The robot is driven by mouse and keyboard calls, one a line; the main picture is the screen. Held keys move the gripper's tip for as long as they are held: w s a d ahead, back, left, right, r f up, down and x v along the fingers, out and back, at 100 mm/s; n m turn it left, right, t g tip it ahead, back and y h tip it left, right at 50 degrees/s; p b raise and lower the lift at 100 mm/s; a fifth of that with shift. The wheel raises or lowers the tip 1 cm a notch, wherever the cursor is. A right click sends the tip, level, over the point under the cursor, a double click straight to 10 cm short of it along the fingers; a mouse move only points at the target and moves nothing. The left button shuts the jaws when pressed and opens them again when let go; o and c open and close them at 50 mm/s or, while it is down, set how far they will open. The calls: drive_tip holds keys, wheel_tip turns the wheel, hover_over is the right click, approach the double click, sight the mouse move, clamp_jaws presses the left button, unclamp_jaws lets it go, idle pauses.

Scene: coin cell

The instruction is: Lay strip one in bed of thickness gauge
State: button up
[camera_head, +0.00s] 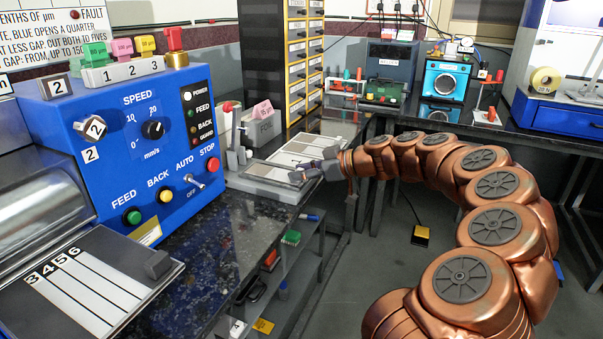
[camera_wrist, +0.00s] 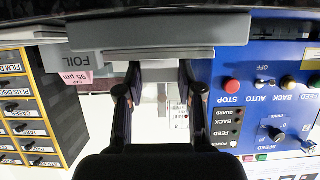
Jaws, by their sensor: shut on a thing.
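In the head view my gripper (camera_head: 313,165) is at the right end of a grey, flat-based device with a red-topped post (camera_head: 232,140), which looks like the thickness gauge. Pale strip-like surfaces with dark lines (camera_head: 292,150) lie behind its front edge. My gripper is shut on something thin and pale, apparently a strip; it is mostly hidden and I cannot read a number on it. In the wrist view, which is upside down, the two dark fingers of my gripper (camera_wrist: 159,92) stand apart close to a grey slab edge (camera_wrist: 140,54).
A blue machine (camera_head: 140,130) with knobs and buttons stands left. A lined tray marked 3 4 5 6 (camera_head: 85,285) is in front of it. A FOIL box (camera_head: 264,127) stands behind the gauge. Dark bench top (camera_head: 215,235) lies clear in front. Drawers (camera_head: 300,60) rise behind.

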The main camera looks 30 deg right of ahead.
drive_tip(key=o, duration=0.9)
drive_tip(key=shift+r+p, duration=0.2)
drive_tip(key=shift+p, duration=0.1)
drive_tip(key=v, duration=1.2)
drive_tip(key=shift+p, duration=0.3)
